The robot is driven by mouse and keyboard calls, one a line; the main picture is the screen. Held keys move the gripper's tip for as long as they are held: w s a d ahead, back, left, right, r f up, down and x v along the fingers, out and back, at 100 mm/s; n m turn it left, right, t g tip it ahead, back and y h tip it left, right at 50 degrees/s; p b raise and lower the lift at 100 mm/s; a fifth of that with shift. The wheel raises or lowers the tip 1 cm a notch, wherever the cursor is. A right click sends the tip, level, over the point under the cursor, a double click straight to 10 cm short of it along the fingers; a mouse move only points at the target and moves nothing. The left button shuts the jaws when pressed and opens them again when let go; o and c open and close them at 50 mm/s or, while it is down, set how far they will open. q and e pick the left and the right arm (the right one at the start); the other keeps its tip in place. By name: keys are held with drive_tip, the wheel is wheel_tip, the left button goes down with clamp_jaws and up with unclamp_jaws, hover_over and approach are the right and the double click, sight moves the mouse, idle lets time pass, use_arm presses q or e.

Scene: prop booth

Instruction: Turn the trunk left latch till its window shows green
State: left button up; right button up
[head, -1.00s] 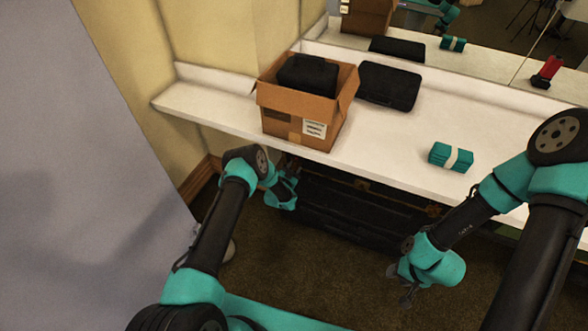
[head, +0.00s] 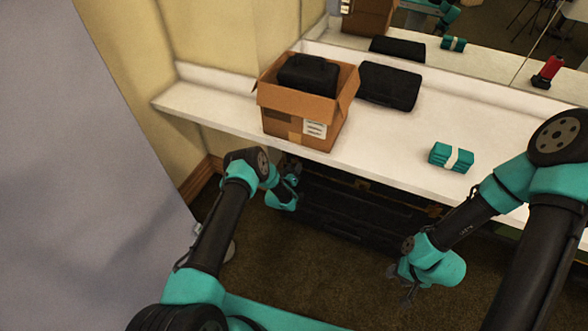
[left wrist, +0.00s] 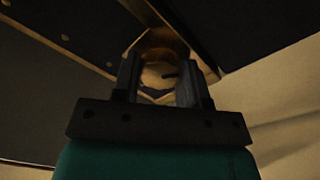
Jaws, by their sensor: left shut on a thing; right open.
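The black trunk (head: 345,212) with brass-coloured fittings stands under the white counter. My left gripper (head: 293,172) is at the trunk's left part, below the counter edge. In the left wrist view my left gripper (left wrist: 165,82) is shut on the left latch (left wrist: 158,74), a round brass-coloured piece with a dark slot mark. The fingers stand on either side of it. I see no green there, and the latch's window cannot be made out. In the head view the latch is hidden by the gripper. My right gripper (head: 402,286) is open and empty, low in front of the trunk's right part.
On the white counter (head: 390,135) stand a cardboard box (head: 290,125) with a black thing in it, a black case (head: 390,85) and a banded teal bundle (head: 451,157). A mirror is behind. A grey panel (head: 100,200) fills the left side.

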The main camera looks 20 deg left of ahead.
use_arm(q)
drive_tip(key=shift+n, duration=2.3)
drive_tip(key=o, duration=0.9)
drive_tip(key=s+a, duration=0.1)
drive_tip(key=s, duration=1)
drive_tip(key=s+a, duration=0.1)
drive_tip(key=s, duration=0.5)
drive_tip(key=shift+s+a+f, duration=0.1)
drive_tip(key=shift+a+f, duration=0.2)
drive_tip(key=shift+f, duration=0.05)
